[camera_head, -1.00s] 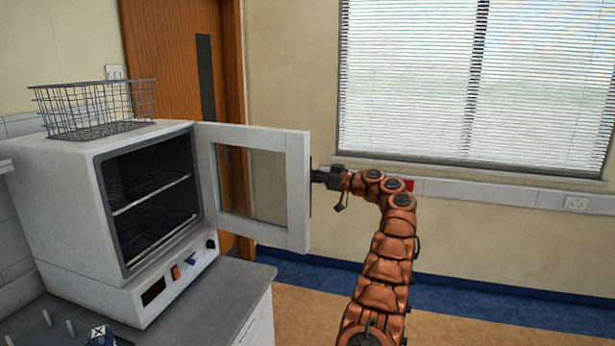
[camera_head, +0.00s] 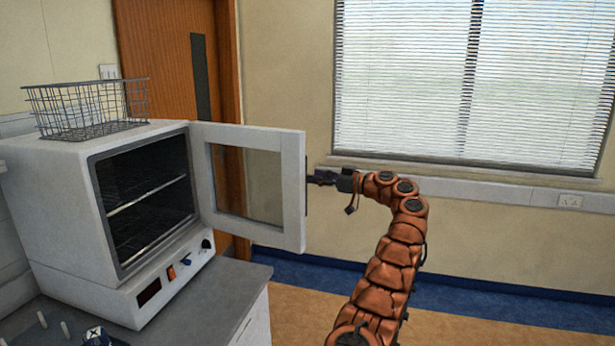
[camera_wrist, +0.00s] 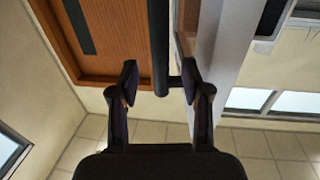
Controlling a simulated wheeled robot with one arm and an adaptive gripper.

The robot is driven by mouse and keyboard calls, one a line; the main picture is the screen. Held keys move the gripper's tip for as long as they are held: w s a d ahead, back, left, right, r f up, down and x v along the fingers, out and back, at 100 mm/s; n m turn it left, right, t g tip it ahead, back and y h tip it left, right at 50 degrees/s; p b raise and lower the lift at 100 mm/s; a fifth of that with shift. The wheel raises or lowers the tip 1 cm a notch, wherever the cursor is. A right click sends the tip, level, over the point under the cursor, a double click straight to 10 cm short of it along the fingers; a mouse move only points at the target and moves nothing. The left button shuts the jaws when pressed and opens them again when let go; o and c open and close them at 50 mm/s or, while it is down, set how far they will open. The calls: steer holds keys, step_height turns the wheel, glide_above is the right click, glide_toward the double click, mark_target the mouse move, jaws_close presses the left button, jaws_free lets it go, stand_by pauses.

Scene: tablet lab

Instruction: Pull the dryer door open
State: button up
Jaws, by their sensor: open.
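The white dryer (camera_head: 60,205) stands at the left in the head view. Its door (camera_head: 292,190), a white frame around a glass pane, is swung wide open to the right, and the dark interior with wire shelves (camera_head: 148,195) shows. My gripper (camera_head: 318,178) is at the door's free edge. In the wrist view my gripper (camera_wrist: 160,82) is open, with the dark bar handle (camera_wrist: 159,45) between its spread fingertips. The handle's short post reaches toward the door (camera_wrist: 222,60) at the right. I cannot tell whether a finger touches the handle.
A wire basket (camera_head: 85,110) sits on top of the dryer. The dryer stands on a grey counter (camera_head: 225,290). Behind the door are a wooden room door (camera_head: 165,60) and a wall with a window (camera_head: 400,80). The floor right of the counter is clear.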

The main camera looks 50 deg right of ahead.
steer(key=v, duration=0.7)
steer(key=shift+c, duration=0.3)
